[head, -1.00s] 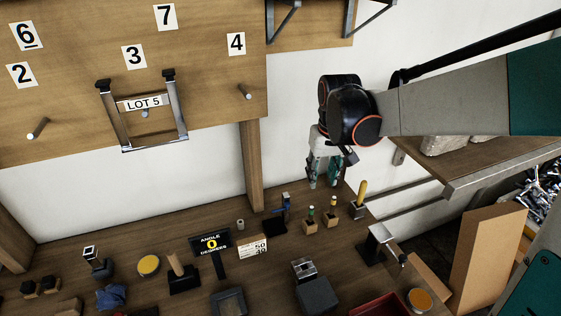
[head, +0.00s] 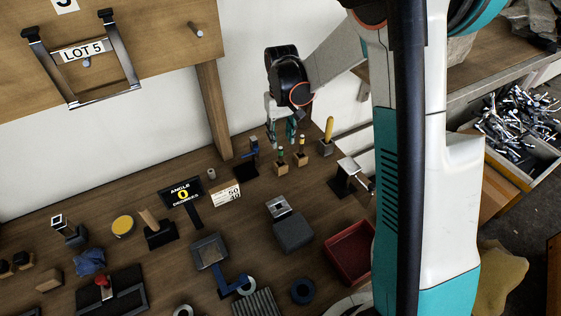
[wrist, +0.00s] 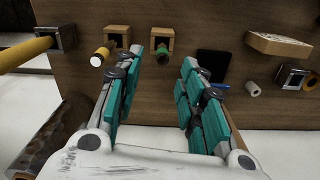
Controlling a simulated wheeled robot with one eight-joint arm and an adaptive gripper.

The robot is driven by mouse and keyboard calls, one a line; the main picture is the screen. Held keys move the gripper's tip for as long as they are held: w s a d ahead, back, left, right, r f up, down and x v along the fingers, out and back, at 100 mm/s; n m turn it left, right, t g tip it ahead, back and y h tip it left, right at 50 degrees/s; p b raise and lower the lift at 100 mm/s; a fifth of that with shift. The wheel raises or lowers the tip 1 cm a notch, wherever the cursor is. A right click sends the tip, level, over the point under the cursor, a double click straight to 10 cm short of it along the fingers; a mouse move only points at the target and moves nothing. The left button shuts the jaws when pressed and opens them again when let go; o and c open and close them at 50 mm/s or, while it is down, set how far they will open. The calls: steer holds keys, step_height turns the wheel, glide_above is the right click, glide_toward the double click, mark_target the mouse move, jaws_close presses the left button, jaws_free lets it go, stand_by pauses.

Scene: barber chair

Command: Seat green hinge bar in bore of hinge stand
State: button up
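The green-tipped bar (head: 280,150) stands upright in a small wooden block (head: 280,167) near the back of the bench. My gripper (head: 283,140) is open just above and behind it. A blue-and-metal piece on a black base (head: 248,166) stands left of the green bar and may be the hinge stand. Its bore cannot be made out.
A bar with a yellow end (head: 302,141) stands in a second wooden block just right. A yellow handle (head: 328,129) rises from a holder beyond it.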

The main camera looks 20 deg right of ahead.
mark_target(281, 151)
step_height(281, 151, down, 7)
steer(key=shift+a+f+b, duration=0.15)
steer(key=shift+b, duration=1.1)
steer(key=shift+s, duration=0.1)
jaws_close()
